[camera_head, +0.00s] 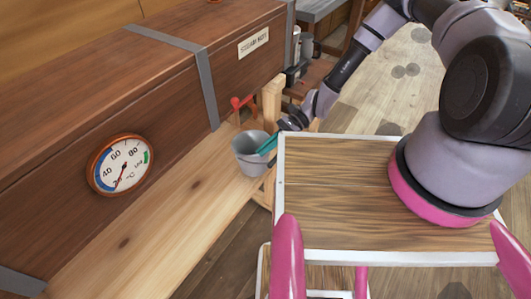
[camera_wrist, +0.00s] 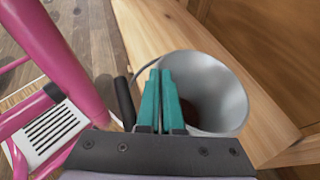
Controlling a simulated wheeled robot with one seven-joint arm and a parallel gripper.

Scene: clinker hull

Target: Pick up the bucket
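The grey metal bucket (camera_head: 249,152) stands upright on the light wooden ledge beside the dark wooden box. In the wrist view its open mouth (camera_wrist: 212,88) is close to my fingers, with a wire handle and black grip (camera_wrist: 125,102) hanging at its left. My gripper (camera_head: 267,145) reaches the bucket's right rim from the right. Its two teal fingers (camera_wrist: 161,75) are almost together at the rim, with a narrow gap between them, and appear shut on the bucket wall. The pinched part is hidden by the fingers. I see no clear gap under the bucket.
The wooden ledge (camera_head: 165,225) runs along the box (camera_head: 75,120), which carries a round gauge (camera_head: 121,165). A red-handled part (camera_head: 240,104) and a wooden post (camera_head: 272,100) stand just behind the bucket. A pink frame (camera_wrist: 72,55) is at the left in the wrist view.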

